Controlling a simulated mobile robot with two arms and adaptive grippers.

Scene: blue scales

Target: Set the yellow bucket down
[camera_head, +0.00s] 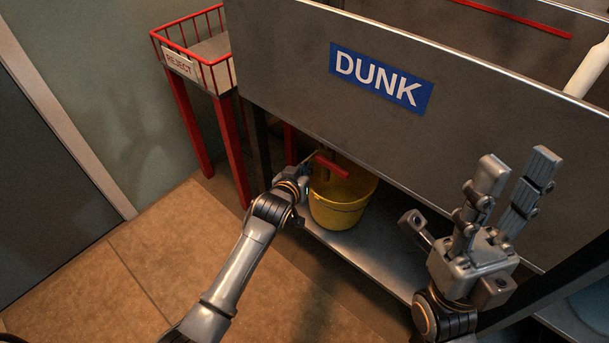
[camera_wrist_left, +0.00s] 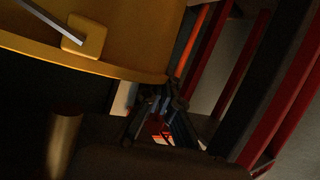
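The yellow bucket (camera_head: 338,212) is upright under the DUNK panel, at the lower metal shelf. I cannot tell whether its base touches the shelf. A red bar (camera_head: 332,166), which looks like its handle grip, shows over its mouth. My left gripper (camera_head: 311,172) is at the bucket's left rim by the handle; its fingers are mostly hidden. In the left wrist view the bucket's side (camera_wrist_left: 140,40) fills the upper left, with a handle wire in a yellow lug. The dark fingers (camera_wrist_left: 165,122) are too dim to show a grasp. My right gripper (camera_head: 466,190) is open and empty, right of the bucket.
A grey metal unit with a blue DUNK sign (camera_head: 380,80) overhangs the bucket. Its lower shelf (camera_head: 375,262) has bare metal right of the bucket. A red-legged rack with a REJECT label (camera_head: 178,62) stands at left. The tiled floor (camera_head: 170,255) is clear.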

